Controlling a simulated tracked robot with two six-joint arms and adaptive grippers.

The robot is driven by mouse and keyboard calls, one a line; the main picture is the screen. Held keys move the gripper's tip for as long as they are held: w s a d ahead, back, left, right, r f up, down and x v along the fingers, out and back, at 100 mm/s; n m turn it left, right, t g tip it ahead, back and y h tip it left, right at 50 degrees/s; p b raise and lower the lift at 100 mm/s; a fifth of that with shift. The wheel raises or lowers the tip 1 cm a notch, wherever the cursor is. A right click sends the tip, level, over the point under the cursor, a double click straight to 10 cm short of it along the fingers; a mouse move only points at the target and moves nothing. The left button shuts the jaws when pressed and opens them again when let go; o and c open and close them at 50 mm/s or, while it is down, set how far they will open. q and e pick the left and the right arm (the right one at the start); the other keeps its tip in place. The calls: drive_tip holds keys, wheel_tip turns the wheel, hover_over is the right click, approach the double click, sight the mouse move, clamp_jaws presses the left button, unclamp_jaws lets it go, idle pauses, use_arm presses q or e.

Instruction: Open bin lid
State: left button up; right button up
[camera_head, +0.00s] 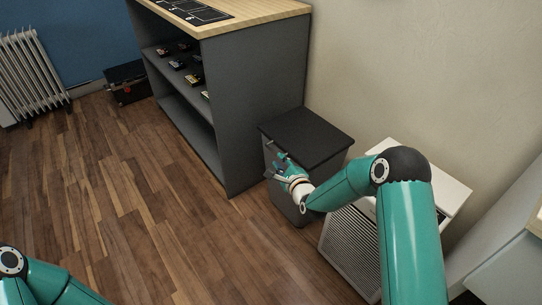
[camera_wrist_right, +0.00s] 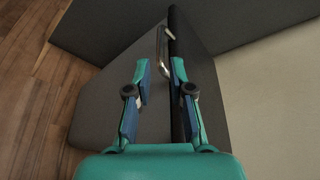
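The bin is a dark grey box (camera_head: 283,205) with a flat black lid (camera_head: 308,135), and the lid lies shut on top. My right gripper (camera_head: 277,168) is at the bin's front, near the lid's front edge. In the right wrist view the gripper (camera_wrist_right: 159,67) is open, with its two fingers apart. A small metal handle (camera_wrist_right: 160,48) shows just beyond the fingertips, beside the dark lid edge (camera_wrist_right: 176,30). The fingers do not close on the handle. Only my left arm shows at the lower left; its gripper is out of view.
A grey shelf unit (camera_head: 258,110) with a wooden top stands directly left of the bin. A white slatted unit (camera_head: 345,245) stands close on the right, partly behind my right arm. The wall (camera_head: 400,70) is behind. Wooden floor (camera_head: 130,200) is clear at the front left.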

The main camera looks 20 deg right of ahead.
sight(273, 151)
drive_tip(key=b+x, duration=0.1)
drive_tip(key=x, duration=0.6)
drive_tip(key=shift+w+b, duration=0.2)
drive_tip(key=shift+b, duration=0.2)
drive_tip(key=shift+f, duration=0.1)
clamp_jaws()
